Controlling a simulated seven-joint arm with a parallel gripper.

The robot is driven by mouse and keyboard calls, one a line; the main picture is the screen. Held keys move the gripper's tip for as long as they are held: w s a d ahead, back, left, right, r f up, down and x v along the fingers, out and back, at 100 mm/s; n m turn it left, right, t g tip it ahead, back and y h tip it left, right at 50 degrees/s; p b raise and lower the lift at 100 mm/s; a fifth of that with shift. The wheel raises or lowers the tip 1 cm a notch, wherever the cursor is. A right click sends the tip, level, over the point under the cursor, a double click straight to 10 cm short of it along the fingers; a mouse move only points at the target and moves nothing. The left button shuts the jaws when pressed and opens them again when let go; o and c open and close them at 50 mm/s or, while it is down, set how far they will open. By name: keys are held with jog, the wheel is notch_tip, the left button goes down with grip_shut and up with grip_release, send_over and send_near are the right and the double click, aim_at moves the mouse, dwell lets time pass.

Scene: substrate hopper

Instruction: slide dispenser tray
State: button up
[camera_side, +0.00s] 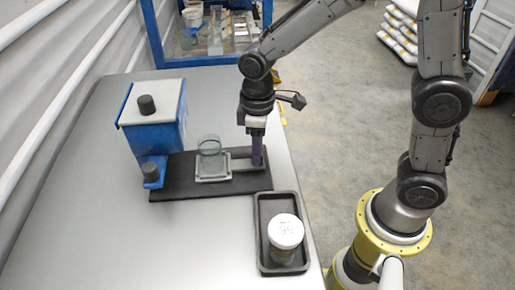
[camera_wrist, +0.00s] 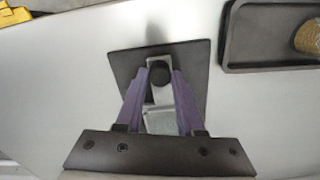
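The dispenser tray is a light grey slide (camera_side: 213,179) lying on a black base plate (camera_side: 185,190), with a clear glass jar (camera_side: 209,146) standing on it. A narrow grey arm (camera_side: 241,164) runs from the tray to its right end. In the wrist view, the tray (camera_wrist: 160,120) shows between the purple fingers, with a round black knob (camera_wrist: 159,74) at its end. My gripper (camera_side: 257,162) points down at that end. It also shows in the wrist view (camera_wrist: 159,72), its fingertips against both sides of the knob, seemingly shut on it. The side view hides the knob behind the fingers.
A blue hopper (camera_side: 155,138) with a white lid (camera_side: 150,100) and black knobs stands left of the tray. A black shallow tray (camera_side: 262,210) with a lidded jar (camera_side: 286,238) sits near the table's front right edge. The left of the table is clear.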

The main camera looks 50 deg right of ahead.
grip_shut()
dwell(1.1)
